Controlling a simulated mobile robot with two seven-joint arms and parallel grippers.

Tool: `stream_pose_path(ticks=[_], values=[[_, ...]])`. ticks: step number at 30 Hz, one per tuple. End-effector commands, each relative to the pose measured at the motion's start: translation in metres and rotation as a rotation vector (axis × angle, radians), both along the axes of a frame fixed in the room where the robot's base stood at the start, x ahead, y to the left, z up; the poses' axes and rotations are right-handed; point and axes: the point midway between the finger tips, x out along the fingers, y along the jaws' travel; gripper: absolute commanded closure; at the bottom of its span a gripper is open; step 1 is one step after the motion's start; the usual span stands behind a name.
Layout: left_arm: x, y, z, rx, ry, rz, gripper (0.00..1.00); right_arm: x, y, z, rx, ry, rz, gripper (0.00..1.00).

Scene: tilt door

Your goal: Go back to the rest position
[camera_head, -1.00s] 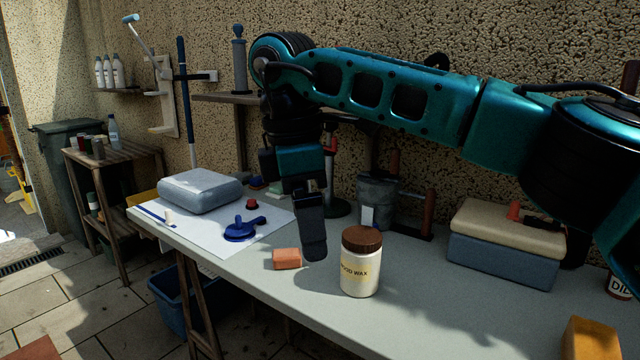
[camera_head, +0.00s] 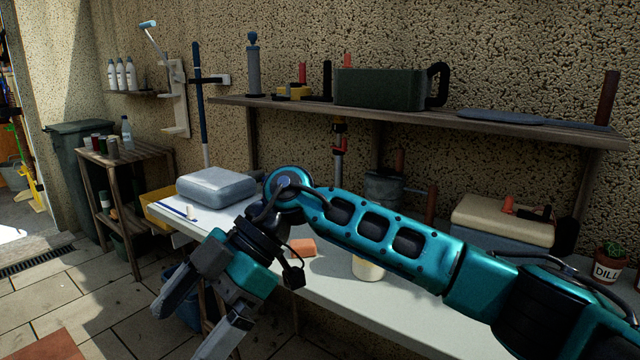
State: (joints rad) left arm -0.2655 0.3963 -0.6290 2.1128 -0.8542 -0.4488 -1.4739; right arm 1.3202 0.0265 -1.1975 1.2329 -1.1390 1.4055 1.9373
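My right arm comes in from the right edge and reaches across in front of the workbench (camera_head: 345,318). My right gripper (camera_head: 183,332) hangs off the bench's front edge at lower left, tilted down to the left. Its two fingers are spread apart with nothing between them. My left gripper is not in view. The cream jar (camera_head: 368,269) stands on the bench, mostly hidden behind my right arm. The orange block (camera_head: 302,247) lies on the bench just behind the gripper's wrist.
A grey-blue case (camera_head: 216,187) sits on the bench's left end. A wall shelf (camera_head: 420,112) holds a green toolbox (camera_head: 380,88). A wooden rack (camera_head: 125,165) stands at left; the tiled floor is open.

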Motion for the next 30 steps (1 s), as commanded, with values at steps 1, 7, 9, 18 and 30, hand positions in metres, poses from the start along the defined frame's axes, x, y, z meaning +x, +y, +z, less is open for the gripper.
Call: stream_pose_path(ticks=[1,7,9,18,30], values=[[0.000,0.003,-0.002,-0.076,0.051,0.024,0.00,-0.012,0.010,0.004,0.142,0.059,0.010,0.00],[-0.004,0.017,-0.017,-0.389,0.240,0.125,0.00,-0.022,0.028,0.037,0.673,0.191,-0.097,0.00],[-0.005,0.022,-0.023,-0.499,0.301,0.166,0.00,-0.015,0.025,0.047,0.833,0.220,-0.189,0.00],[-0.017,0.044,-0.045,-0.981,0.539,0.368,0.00,0.049,-0.041,0.035,1.247,0.235,-0.824,0.00],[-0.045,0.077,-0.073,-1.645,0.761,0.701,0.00,0.057,-0.204,-0.133,0.903,0.094,-1.782,0.00]])
